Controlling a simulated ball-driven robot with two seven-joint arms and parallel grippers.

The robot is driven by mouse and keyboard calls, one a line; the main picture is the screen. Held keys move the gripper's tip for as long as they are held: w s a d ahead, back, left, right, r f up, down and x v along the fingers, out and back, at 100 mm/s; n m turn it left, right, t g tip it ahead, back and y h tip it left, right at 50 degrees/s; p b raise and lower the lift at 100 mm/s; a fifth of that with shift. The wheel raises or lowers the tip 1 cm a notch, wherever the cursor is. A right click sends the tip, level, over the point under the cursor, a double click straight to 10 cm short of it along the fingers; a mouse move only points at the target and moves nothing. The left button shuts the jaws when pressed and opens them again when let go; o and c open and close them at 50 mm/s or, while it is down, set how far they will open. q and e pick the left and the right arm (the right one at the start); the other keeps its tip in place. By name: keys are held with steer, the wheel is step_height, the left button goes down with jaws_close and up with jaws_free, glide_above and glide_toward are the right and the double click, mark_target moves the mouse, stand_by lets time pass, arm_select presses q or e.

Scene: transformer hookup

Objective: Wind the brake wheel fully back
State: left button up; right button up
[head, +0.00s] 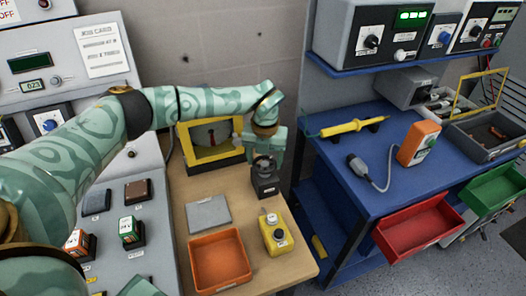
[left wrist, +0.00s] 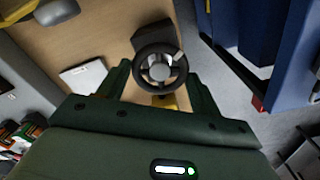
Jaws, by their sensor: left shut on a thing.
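The brake wheel (head: 262,163) is a small dark wheel on top of a black block (head: 266,185) on the wooden bench. In the left wrist view the wheel (left wrist: 142,60) shows as a black ring with a grey hub, spokes and a small white mark at its upper right. My left gripper (head: 265,152) comes down over the wheel from above, with one finger on each side, and is shut on it. How far the wheel is turned I cannot tell.
An orange tray (head: 220,286), a grey plate (head: 208,214) and a yellow button box (head: 276,236) lie on the bench near the block. A yellow-framed box (head: 211,153) stands behind. A blue workbench (head: 350,199) with an open red drawer (head: 417,227) is to the right.

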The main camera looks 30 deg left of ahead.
mark_target(265, 163)
arm_select(q)
steer(key=n+p, duration=0.1)
steer(key=n, duration=0.1)
steer(key=n+p, duration=0.1)
steer(key=p, duration=0.1)
steer(key=n+p, duration=0.1)
steer(key=n, duration=0.1)
steer(key=shift+r+n+p, duration=0.3)
steer(key=shift+p, duration=0.1)
steer(key=shift+w+f+n+p, duration=0.1)
steer(key=shift+f+n+p, duration=0.05)
steer(key=shift+n+p, duration=1.75)
arm_select(e)
step_height(265, 163, up, 9)
steer(key=w, duration=0.1)
steer(key=shift+w+f+b, duration=0.15)
steer(key=shift+w+b, duration=0.15)
steer(key=shift+w, duration=0.1)
arm_select(q)
steer(key=shift+n, duration=0.5)
arm_select(e)
steer(key=shift+a, duration=0.1)
arm_select(q)
steer(key=o, duration=1)
steer(key=shift+f, duration=0.1)
